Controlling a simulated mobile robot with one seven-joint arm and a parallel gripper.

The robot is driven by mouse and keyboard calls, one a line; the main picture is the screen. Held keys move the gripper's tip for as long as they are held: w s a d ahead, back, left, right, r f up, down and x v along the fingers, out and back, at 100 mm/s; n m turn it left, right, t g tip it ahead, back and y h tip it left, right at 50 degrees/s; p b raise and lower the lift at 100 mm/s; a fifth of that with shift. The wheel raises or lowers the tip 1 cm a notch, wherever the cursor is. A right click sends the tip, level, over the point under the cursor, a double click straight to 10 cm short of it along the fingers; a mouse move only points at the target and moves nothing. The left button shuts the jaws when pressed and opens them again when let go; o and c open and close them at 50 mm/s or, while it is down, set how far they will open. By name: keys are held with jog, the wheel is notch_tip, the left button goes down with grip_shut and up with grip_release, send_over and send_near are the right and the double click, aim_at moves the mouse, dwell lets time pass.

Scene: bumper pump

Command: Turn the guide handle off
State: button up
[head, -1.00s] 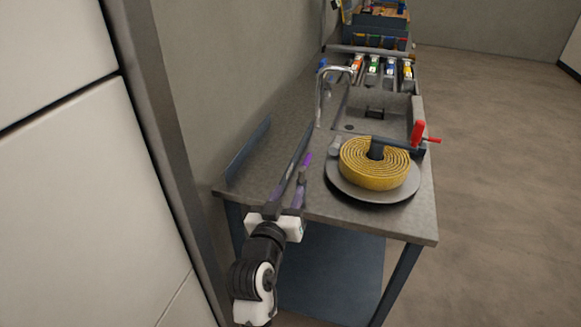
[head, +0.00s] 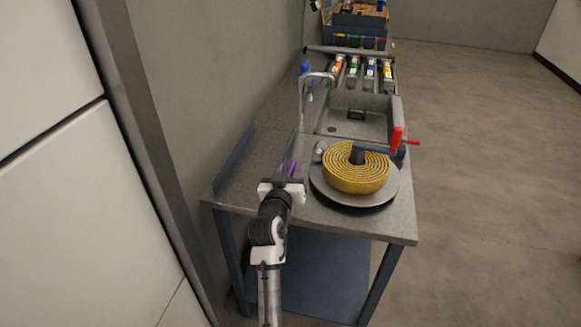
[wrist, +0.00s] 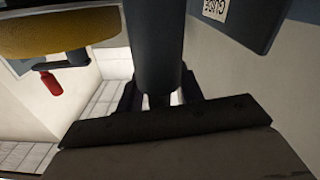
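A red handle (head: 398,139) stands up from a dark crank arm at the right of the yellow coiled roll (head: 352,178), near the bench's right edge. No readable label in the head view says which part is the guide handle. The red handle also shows at the left in the wrist view (wrist: 47,83). My gripper (head: 289,170) is over the front left of the bench, left of the roll and apart from the red handle. In the wrist view its dark fingers (wrist: 158,92) stand apart, with light gaps between them and a dark cylinder (wrist: 156,40). Contact with the cylinder cannot be told.
The roll lies on a round grey plate (head: 380,194). A chrome tap (head: 300,95) and a sink basin (head: 385,125) are behind it. Several colour-marked parts lie farther back. A wall is close on the left; the floor (head: 490,150) at right is clear. A partly readable sign (wrist: 215,8) shows top right.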

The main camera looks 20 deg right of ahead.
grip_shut()
dwell(0.3)
jog(key=shift+f+h+b, duration=0.15)
jog(key=shift+h+b, duration=0.15)
jog(key=shift+b, duration=0.25)
jog(key=shift+d+f+m+g+h+b, duration=0.15)
jog(key=shift+m+g+h+b, duration=0.3)
jog(key=shift+b, duration=0.6)
jog(key=b, duration=0.1)
jog(key=m+g+h+b, duration=0.1)
jog(key=b, duration=0.1)
jog(key=m+g+h+b, duration=0.1)
jog(key=shift+s+d+f+g, duration=0.1)
jog(key=shift+s+d+g, duration=0.15)
jog(key=shift+s, duration=0.05)
jog(key=m+g+h+b, duration=0.2)
jog(key=b, duration=0.1)
jog(key=s+m+g+h+b, duration=0.1)
jog(key=g+b, duration=0.1)
jog(key=shift+d+m, duration=0.25)
jog(key=shift+d, duration=0.1)
jog(key=shift+s+d+r+m+g+h+b, duration=0.15)
jog(key=shift+s+m+g+h+b, duration=0.15)
jog(key=shift+m+g+b, duration=0.6)
jog(key=shift+s+d+r+m+g+h+b, duration=0.2)
jog(key=shift+m+g+b, duration=0.25)
jog(key=shift+g, duration=0.75)
jog(key=shift+a, duration=0.15)
